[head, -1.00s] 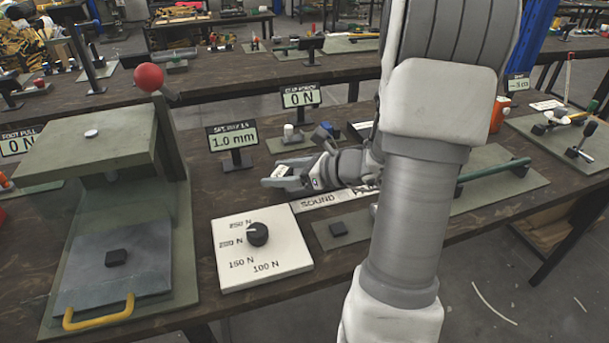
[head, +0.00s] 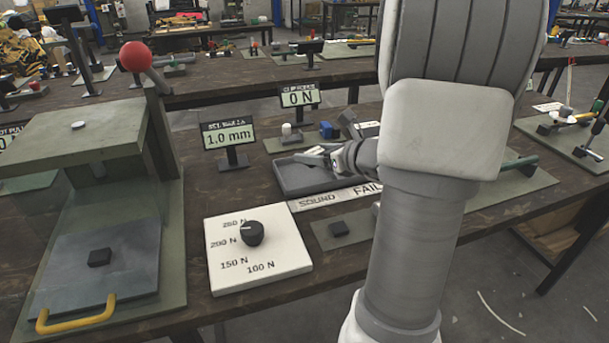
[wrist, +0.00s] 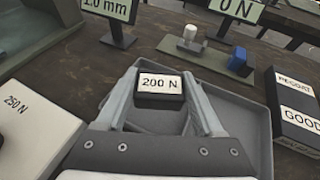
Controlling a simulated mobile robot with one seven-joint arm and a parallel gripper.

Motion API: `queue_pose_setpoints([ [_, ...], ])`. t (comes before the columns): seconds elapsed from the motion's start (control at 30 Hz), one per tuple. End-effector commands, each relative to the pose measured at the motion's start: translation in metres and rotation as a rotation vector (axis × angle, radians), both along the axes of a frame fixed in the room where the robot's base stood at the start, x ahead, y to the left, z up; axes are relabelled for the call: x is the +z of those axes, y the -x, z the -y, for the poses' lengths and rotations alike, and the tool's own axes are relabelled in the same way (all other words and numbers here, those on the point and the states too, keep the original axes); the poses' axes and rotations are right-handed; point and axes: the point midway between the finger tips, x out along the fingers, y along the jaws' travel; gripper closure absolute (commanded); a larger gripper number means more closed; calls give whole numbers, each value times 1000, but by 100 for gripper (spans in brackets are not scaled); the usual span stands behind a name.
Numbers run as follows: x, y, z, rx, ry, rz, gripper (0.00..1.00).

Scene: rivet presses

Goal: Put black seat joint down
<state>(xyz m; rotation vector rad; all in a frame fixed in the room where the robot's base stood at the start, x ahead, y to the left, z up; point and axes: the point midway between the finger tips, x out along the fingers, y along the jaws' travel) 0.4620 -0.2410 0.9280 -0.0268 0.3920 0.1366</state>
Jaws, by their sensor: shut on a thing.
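My gripper (head: 318,154) is over the grey tray (head: 289,186) behind the SOUND and FAIL strip in the head view. In the wrist view my gripper (wrist: 160,95) is shut on a small black joint (wrist: 160,100) with a white "200 N" label. The grey tray (wrist: 252,118) lies below and around the held joint. I cannot tell whether the joint touches the tray floor. In the head view my gripper and arm mostly hide the joint.
The press (head: 107,150) with a black block (head: 99,257) on its plate stands left. A white dial board (head: 258,270) is in front. A display (head: 228,136) and a labelled box (wrist: 296,110) stand near the tray.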

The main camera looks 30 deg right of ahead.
Motion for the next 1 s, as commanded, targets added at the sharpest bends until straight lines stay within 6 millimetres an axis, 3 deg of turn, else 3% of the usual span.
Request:
queue_pose_setpoints([
  [0.03,-9,-9,-4,2,-2,0,94],
  [0.2,-17,-27,-7,1,1,0,94],
  [0.33,-25,-29,-8,0,-1,-1,94],
  [0.57,-58,-29,-8,-1,-2,0,94],
  [0.97,-62,-29,-8,0,0,1,94],
  [1.0,-61,-29,-8,0,0,0,26],
])
